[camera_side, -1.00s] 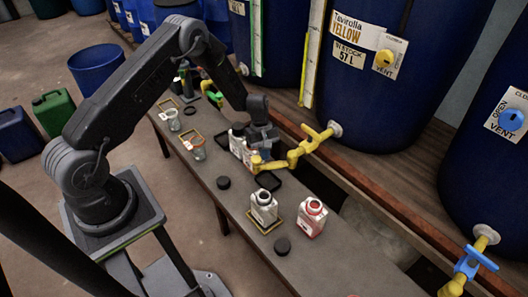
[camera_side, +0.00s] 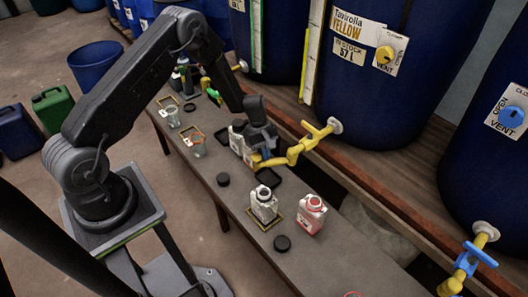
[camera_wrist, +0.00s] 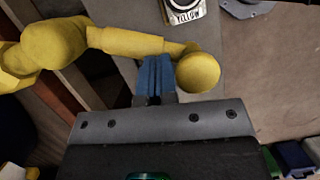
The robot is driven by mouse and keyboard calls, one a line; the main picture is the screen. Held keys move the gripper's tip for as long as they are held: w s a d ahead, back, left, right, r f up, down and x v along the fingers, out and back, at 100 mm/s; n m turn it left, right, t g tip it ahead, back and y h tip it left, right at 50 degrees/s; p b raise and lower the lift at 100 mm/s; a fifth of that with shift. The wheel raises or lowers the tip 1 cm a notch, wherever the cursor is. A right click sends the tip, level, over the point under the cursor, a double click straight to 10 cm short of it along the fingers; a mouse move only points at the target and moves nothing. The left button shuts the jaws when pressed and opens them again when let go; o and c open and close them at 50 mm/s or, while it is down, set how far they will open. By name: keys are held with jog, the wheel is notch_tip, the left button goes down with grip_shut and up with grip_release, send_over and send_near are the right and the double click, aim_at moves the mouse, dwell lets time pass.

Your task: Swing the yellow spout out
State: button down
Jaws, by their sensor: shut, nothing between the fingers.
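The yellow spout (camera_side: 295,153) reaches from the yellow valve on the large blue vat out over the bench, ending in a rounded tip. In the wrist view the spout (camera_wrist: 125,42) crosses from the left to its round end (camera_wrist: 198,72). My gripper (camera_side: 264,156) is low beside the outer end of the spout. Its blue fingers (camera_wrist: 155,72) are shut and empty, close against the pipe just left of the round end; whether they touch it I cannot tell. My gripper partly covers a white bottle (camera_side: 238,143) behind it.
The vat (camera_side: 350,90) is labelled YELLOW. A white bottle (camera_side: 264,204) and a red-and-white bottle (camera_side: 311,214) stand on the bench (camera_side: 225,202) nearer the front. A blue valve (camera_side: 472,259) is at right.

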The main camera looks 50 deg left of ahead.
jog(key=shift+s+d, duration=0.1)
jog(key=shift+d, duration=0.05)
jog(key=shift+s+d+n+t, duration=0.15)
jog(key=shift+s+d+n, duration=0.1)
jog(key=shift+d+n, duration=0.3)
jog(key=shift+s+d+n+t, duration=0.15)
jog(key=shift+s+d+n, duration=0.15)
jog(key=shift+n, duration=0.45)
jog(key=shift+s+d, duration=0.1)
jog(key=shift+d, duration=0.15)
jog(key=shift+s+d, duration=0.15)
jog(key=shift+d, duration=0.1)
dwell(0.3)
